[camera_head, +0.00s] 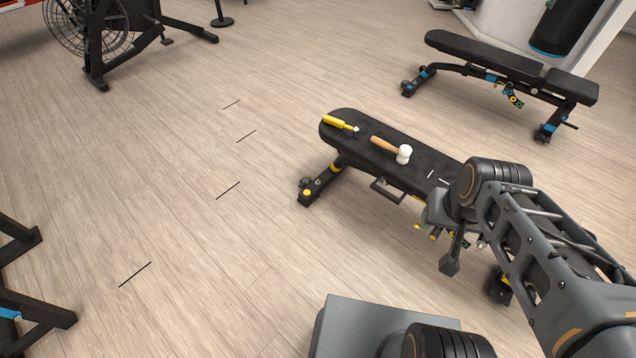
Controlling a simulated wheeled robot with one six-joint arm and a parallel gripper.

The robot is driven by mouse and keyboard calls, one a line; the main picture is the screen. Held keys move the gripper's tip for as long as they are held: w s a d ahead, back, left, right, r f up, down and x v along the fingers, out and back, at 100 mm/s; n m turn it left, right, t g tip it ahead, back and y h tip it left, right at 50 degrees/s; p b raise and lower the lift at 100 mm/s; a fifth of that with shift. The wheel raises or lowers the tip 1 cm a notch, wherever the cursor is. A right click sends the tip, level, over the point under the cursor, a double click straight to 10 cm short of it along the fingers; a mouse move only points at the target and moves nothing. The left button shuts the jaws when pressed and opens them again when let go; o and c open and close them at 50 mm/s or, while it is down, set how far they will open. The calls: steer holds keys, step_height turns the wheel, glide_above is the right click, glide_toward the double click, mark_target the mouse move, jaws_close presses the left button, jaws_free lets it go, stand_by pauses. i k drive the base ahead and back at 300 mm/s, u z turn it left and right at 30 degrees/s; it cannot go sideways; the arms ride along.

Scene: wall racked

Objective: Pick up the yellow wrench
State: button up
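A yellow tool (340,124) with a light metal end lies at the far left end of the near black bench (352,142). It looks like a yellow handle with a short tip; I cannot tell for sure that it is a wrench. My arm comes in from the lower right and bends over the right part of this bench. A dark piece at its end, probably part of my gripper (452,260), hangs low in front of the bench, well right of the yellow tool and apart from it. Its fingers cannot be made out.
A mallet (386,146) with a wooden handle and white head lies right of the yellow tool. Another black bench (500,58) stands at the back right. An exercise bike (100,40) stands at the back left. The wooden floor left of the near bench is clear.

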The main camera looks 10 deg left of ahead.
mark_target(337, 122)
steer(key=z, duration=0.05)
steer(key=i, duration=0.65)
steer(key=u, duration=0.45)
steer(key=i, duration=1)
steer(key=u, duration=0.5)
